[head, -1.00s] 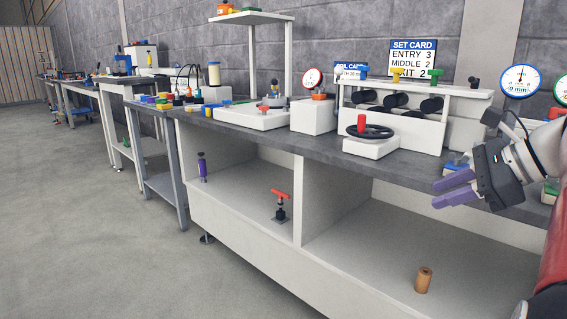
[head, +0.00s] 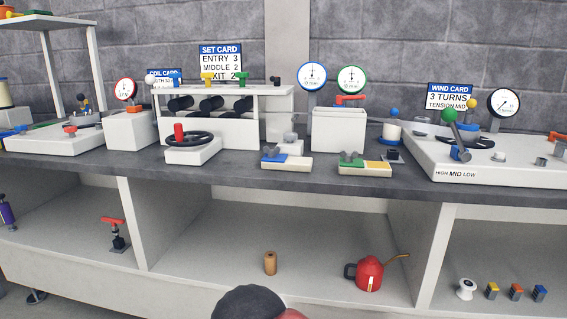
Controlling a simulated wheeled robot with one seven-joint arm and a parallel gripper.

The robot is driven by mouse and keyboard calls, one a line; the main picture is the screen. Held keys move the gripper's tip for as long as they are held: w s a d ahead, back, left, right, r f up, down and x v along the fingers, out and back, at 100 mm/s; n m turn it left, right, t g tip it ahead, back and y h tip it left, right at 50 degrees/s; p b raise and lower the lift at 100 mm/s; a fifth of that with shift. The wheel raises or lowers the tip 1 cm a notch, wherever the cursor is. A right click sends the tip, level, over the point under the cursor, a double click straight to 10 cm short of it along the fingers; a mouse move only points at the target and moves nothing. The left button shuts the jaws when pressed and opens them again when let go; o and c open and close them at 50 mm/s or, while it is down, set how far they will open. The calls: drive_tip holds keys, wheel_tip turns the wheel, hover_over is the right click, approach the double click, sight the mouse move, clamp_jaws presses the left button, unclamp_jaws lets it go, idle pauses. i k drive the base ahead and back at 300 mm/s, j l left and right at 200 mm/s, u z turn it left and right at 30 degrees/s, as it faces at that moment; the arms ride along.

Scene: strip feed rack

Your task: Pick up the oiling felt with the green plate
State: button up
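In the head view a small white block (head: 364,171) on the bench top has a green plate (head: 350,164) on its left half and a yellow plate beside it. Grey parts sit on or just behind the green plate; I cannot tell whether they are felt. To its left a similar block (head: 298,163) carries a blue plate (head: 273,158). My gripper is out of view; only a dark and red part of my arm shows at the bottom edge.
A white roller unit (head: 215,132) with a handwheel stands left of the blocks. A white box (head: 338,131) stands behind them, and a winding unit (head: 490,170) to the right. The lower shelf holds a red oil can (head: 369,275) and a brown cylinder (head: 270,263).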

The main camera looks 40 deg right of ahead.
sight(359, 167)
drive_tip(key=z, duration=1.65)
